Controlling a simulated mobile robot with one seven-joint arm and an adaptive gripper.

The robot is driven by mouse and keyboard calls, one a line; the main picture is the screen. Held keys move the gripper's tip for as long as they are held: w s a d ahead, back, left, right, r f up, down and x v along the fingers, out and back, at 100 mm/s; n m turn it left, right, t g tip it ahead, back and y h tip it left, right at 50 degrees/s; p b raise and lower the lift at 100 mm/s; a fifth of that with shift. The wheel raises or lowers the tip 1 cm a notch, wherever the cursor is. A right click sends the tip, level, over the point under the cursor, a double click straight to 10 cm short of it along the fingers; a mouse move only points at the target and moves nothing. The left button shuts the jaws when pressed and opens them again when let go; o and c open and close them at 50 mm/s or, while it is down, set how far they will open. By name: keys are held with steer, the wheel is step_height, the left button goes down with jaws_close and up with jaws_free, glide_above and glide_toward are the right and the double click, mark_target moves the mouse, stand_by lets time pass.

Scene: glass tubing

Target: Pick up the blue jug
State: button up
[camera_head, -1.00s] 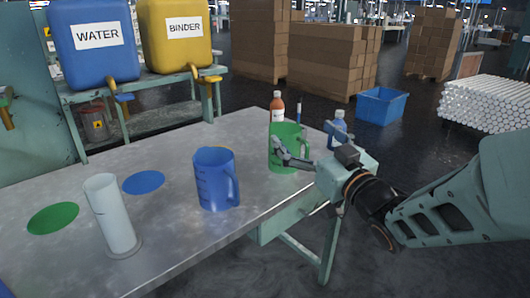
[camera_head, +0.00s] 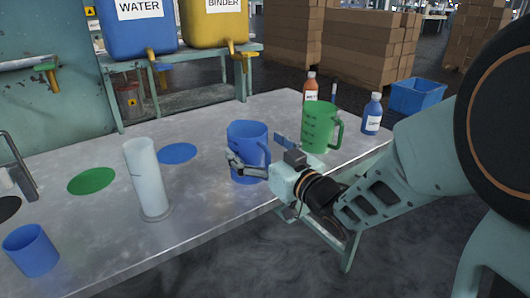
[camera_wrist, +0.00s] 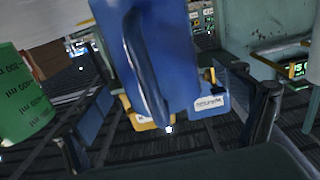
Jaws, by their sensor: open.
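The blue jug (camera_head: 247,140) stands upright on the metal table, with its handle on the right side toward my arm. My gripper (camera_head: 255,160) is at the jug's near right side, around the handle area, and part of the jug is hidden behind it. In the wrist view the jug (camera_wrist: 165,60) fills the upper middle, with its handle (camera_wrist: 145,75) running down between my two open fingers (camera_wrist: 165,120). I cannot tell whether either finger touches it.
The green jug (camera_head: 319,127) stands close to the right of my gripper. A white cylinder (camera_head: 148,180), a blue cup (camera_head: 31,250), and green (camera_head: 91,181) and blue (camera_head: 177,153) discs are to the left.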

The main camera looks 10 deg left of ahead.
steer(key=shift+x, duration=1.4)
steer(key=shift+f, duration=0.1)
steer(key=shift+c, duration=0.6)
steer(key=c, duration=1.2)
steer(key=shift+c, duration=0.2)
